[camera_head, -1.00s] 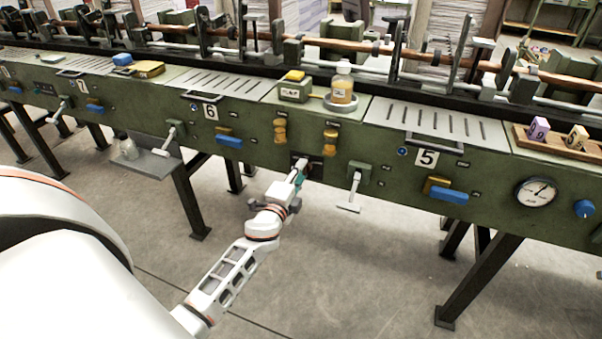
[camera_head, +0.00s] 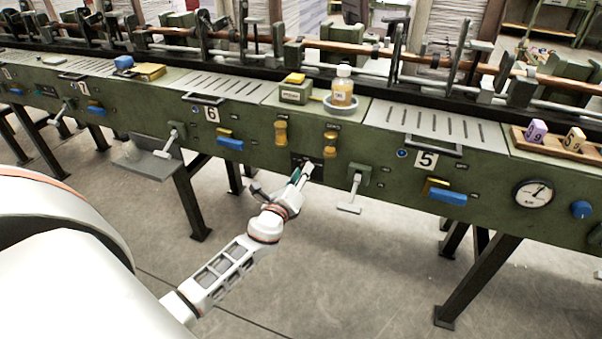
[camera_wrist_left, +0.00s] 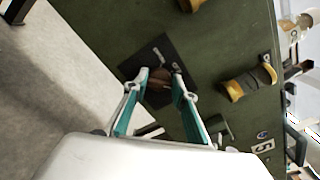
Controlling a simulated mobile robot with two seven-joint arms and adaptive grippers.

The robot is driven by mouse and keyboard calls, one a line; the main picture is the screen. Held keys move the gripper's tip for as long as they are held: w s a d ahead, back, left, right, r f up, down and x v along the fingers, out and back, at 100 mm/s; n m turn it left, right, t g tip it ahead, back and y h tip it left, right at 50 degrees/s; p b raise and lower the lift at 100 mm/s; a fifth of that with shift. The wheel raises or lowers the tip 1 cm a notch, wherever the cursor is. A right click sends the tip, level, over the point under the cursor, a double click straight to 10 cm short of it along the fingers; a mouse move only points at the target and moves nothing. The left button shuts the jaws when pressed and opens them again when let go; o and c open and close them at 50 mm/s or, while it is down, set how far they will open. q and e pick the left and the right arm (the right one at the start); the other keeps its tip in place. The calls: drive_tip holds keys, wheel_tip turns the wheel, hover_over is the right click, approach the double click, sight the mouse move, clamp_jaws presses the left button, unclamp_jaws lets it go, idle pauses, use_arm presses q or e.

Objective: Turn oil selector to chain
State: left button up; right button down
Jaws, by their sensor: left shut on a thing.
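The oil selector is a small dark plate (camera_head: 298,159) on the front of the green machine, under two yellow-brown handles. In the left wrist view the plate (camera_wrist_left: 151,57) appears tilted, with small pale labels too small to read. A brown knob (camera_wrist_left: 157,77) sits on it. My left gripper (camera_head: 305,171) reaches the plate from below. In the wrist view its teal-lined fingers (camera_wrist_left: 160,80) lie on either side of the knob and are shut on it. The fingers hide part of the knob, and I cannot tell which label it points to. My right gripper is not in view.
A small bottle (camera_head: 343,88) stands in a round dish on the machine top, beside a green box (camera_head: 294,93). Levers (camera_head: 354,188) and blue handles (camera_head: 230,143) stick out of the front. Machine legs (camera_head: 190,205) stand left of my arm. The floor below is clear.

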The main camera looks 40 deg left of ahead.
use_arm(q)
drive_tip(key=shift+m, duration=0.6)
drive_tip(key=o, duration=1.1)
drive_tip(key=v, duration=1.2)
drive_tip(key=shift+s+f, duration=0.1)
